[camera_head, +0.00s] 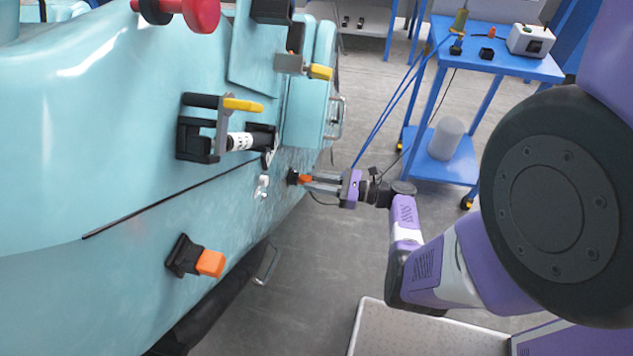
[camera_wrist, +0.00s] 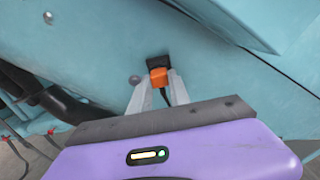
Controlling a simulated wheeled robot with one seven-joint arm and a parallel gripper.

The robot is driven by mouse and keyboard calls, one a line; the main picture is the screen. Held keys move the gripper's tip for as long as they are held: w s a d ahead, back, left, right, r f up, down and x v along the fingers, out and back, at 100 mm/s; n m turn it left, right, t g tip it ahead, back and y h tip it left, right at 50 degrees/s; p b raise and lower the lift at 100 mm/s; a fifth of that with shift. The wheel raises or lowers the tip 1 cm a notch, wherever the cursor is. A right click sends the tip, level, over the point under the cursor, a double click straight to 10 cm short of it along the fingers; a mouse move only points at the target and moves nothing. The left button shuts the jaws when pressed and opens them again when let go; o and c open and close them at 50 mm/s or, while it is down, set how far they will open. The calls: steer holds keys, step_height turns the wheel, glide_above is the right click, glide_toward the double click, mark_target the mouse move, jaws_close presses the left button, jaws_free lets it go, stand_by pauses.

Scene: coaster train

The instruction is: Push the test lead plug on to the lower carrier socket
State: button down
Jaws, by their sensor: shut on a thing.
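The test lead plug is a small orange block (camera_wrist: 158,77); it also shows in the head view (camera_head: 305,180). My gripper (camera_head: 311,183) is shut on it, with one pale finger on each side in the wrist view (camera_wrist: 159,84). The plug's front is at a black socket (camera_head: 292,176) on the teal car side, also in the wrist view (camera_wrist: 157,61). Plug and socket look touching and in line, but I cannot tell how deep the plug sits. A thin dark cable hangs near my gripper.
Another black socket (camera_head: 181,255) with an orange block (camera_head: 210,263) is nearer on the teal body (camera_head: 90,200). A white fitting (camera_head: 261,186) and a yellow-handled clamp (camera_head: 205,128) are on the body. A blue cart (camera_head: 500,64) stands at the back right. Grey floor lies between.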

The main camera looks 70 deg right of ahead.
steer(key=shift+w, duration=0.1)
steer(key=c, duration=1.1)
jaws_free()
steer(key=shift+c, duration=0.2)
steer(key=s+b, duration=0.1)
steer(key=s, duration=0.6)
steer(key=shift+s+d, duration=0.3)
steer(key=shift+s, duration=0.1)
